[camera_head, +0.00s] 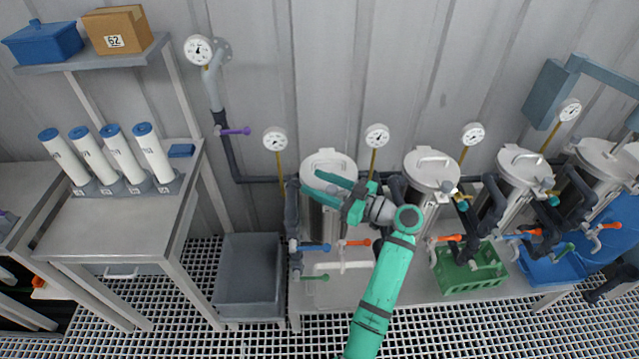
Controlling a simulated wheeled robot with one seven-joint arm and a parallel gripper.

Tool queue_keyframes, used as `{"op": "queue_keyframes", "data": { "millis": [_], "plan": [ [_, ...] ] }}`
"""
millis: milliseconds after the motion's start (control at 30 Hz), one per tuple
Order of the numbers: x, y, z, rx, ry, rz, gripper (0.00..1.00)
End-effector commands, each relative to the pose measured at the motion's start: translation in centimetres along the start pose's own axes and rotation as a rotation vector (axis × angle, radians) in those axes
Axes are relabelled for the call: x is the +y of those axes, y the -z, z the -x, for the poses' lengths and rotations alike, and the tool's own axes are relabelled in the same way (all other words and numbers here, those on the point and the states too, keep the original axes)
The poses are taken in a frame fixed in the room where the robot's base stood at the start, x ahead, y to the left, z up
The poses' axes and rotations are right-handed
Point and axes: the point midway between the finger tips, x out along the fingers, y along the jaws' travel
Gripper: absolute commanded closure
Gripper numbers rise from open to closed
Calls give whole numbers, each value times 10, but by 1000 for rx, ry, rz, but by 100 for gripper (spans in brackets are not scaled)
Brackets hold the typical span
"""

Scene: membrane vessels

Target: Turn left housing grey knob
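The left housing (316,222) is the leftmost steel vessel in the row, upright with a round lid (327,158). My teal gripper (311,181) is over the front of this vessel, just below its lid in the picture, with its fingers pointing left. The two fingers are apart and nothing shows between them. I cannot tell whether the gripper touches the vessel. I cannot make out a grey knob on this housing; the gripper and wrist hide part of its front and top. Blue (315,247), orange (357,242) and green (316,278) valve handles sit low near the vessel.
More steel vessels (431,170) stand to the right, with dark pipes and gauges (377,136) around them. A green crate (468,270) and a grey bin (250,275) stand low. A table (110,235) with white cartridges (152,153) is at the left.

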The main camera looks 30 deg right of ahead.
Motion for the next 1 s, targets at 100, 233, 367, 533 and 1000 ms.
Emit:
{"op": "queue_keyframes", "data": {
  "millis": [100, 233, 367, 533, 1000],
  "plan": [
    [0, 1, 0, 1, 0, 1, 55],
    [0, 1, 1, 1, -1, 1, 55],
    [1, 1, 9, 2, -3, 1, 55],
    [1, 1, 36, 1, -5, 0, 55],
    [0, 1, 105, 1, -1, 1, 55]
  ]
}}
